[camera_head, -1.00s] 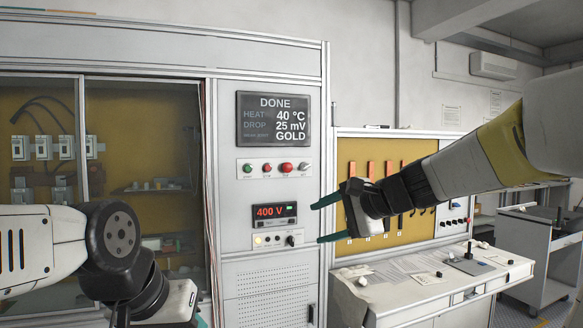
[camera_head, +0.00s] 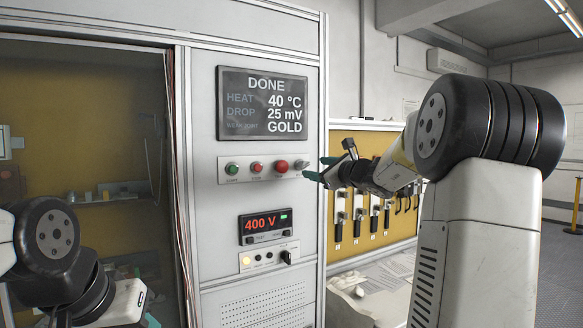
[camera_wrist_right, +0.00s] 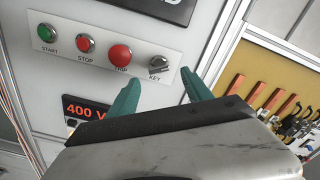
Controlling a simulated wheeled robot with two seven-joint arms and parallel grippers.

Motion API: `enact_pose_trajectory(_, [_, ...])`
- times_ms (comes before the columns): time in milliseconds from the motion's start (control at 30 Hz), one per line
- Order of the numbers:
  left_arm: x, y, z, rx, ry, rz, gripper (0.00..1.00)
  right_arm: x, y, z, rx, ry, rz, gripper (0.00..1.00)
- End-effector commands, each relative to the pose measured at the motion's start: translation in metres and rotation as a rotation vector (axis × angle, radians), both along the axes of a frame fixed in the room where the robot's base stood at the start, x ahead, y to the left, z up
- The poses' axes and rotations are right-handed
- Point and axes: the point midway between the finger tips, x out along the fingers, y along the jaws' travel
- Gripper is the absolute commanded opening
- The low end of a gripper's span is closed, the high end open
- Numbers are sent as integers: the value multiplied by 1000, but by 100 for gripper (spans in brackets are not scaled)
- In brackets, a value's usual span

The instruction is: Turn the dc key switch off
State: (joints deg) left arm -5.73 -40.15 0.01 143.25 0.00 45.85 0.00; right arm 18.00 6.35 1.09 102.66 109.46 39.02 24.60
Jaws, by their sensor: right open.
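The silver key switch (camera_head: 302,165), labelled KEY in the right wrist view (camera_wrist_right: 158,62), sits at the right end of the upper button panel. My right gripper (camera_head: 316,168) is open, with its teal fingertips close to this switch. In the right wrist view, the switch lies just beyond the gap between the open fingers (camera_wrist_right: 160,78). I cannot tell whether they touch it. A dark knob (camera_head: 286,256) sits on the lower panel under the red 400 V display (camera_head: 264,223). Only a teal bit of my left gripper (camera_head: 152,321) shows at the bottom left.
Green START (camera_wrist_right: 47,32), red STOP (camera_wrist_right: 85,43) and red TRIP (camera_wrist_right: 120,54) buttons are left of the key switch. A screen (camera_head: 262,104) above reads DONE, 40 °C, 25 mV, GOLD. A tool board (camera_head: 350,145) and a white bench (camera_head: 375,295) stand to the right.

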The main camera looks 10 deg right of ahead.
Motion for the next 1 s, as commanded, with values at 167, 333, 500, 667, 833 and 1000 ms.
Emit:
enact_pose_trajectory(167, [0, 0, 0, 0, 0, 0, 36, 29, 12, -1, 0, 0, 4, 58])
enact_pose_trajectory(333, [0, 0, 0, 0, 0, 0, 36, 49, 20, 0, -1, 0, 4, 58])
enact_pose_trajectory(500, [0, 0, 0, 0, 0, 0, 36, 56, 22, 0, -2, -1, 2, 58])
enact_pose_trajectory(667, [0, 0, 0, 0, 0, 0, 36, 57, 22, 0, -2, -1, 2, 58])
enact_pose_trajectory(833, [0, 0, 0, 0, 0, 0, 36, 56, 22, 0, -2, -1, 2, 37])
enact_pose_trajectory(1000, [0, 0, 0, 0, 0, 0, 36, 56, 22, 0, -2, 0, 3, 3])
